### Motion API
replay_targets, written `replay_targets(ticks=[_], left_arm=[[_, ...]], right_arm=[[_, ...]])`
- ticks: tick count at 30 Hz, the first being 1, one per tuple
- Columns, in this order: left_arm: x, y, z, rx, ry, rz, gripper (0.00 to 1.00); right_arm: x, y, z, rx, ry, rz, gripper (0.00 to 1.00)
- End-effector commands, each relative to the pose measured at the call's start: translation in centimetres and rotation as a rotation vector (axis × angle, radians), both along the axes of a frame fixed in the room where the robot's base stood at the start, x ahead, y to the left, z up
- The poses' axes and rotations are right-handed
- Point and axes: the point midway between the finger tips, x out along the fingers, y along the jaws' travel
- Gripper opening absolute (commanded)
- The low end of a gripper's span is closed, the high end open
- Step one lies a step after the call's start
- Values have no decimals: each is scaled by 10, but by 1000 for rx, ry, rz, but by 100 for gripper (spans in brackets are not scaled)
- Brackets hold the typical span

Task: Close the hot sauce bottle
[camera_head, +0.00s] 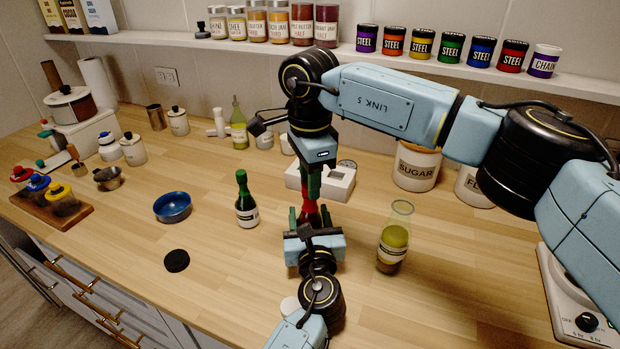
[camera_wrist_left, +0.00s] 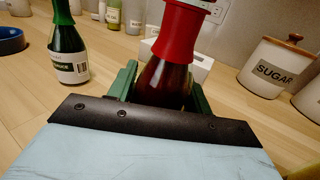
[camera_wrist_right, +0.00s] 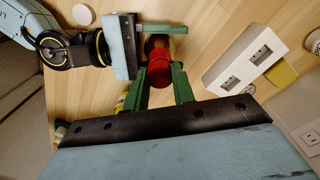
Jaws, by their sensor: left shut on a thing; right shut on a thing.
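The hot sauce bottle (camera_wrist_left: 163,84) is dark red-brown and stands upright between the green fingers of my left gripper (camera_wrist_left: 160,88), which is shut on its body. A red cap (camera_wrist_left: 178,32) sits at the bottle's neck; I cannot tell if it is seated fully. My right gripper (camera_wrist_right: 160,88) comes down from above and is shut on the red cap (camera_wrist_right: 158,70). In the head view the right gripper (camera_head: 313,182) is right above the left gripper (camera_head: 314,222), and the fingers hide most of the bottle (camera_head: 308,208).
A dark green bottle (camera_head: 246,208) and blue bowl (camera_head: 172,207) stand left of the grippers. A yellow-green bottle (camera_head: 392,246) stands close on the right. A black disc (camera_head: 177,260) lies at front left. A white toaster-like box (camera_head: 338,183) is behind. The front counter is mostly clear.

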Motion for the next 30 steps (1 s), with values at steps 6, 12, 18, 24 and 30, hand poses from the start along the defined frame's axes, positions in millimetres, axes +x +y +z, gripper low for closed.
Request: replay_targets(ticks=[6, 12, 18, 24, 30], left_arm=[[0, 1, 0, 0, 1, 1, 0], [0, 1, 0, -1, 1, 1, 0], [0, 1, 0, 0, 1, 1, 0], [0, 1, 0, 0, 1, 1, 0], [0, 1, 0, 0, 1, 1, 0]], right_arm=[[0, 0, 0, -1, 1, -414, 0], [0, 0, 0, -1, 1, -794, 0], [0, 0, -1, -1, 1, -1174, 0], [0, 0, -1, -2, 1, -1555, 0], [0, 0, -1, -2, 1, -1923, 0]])
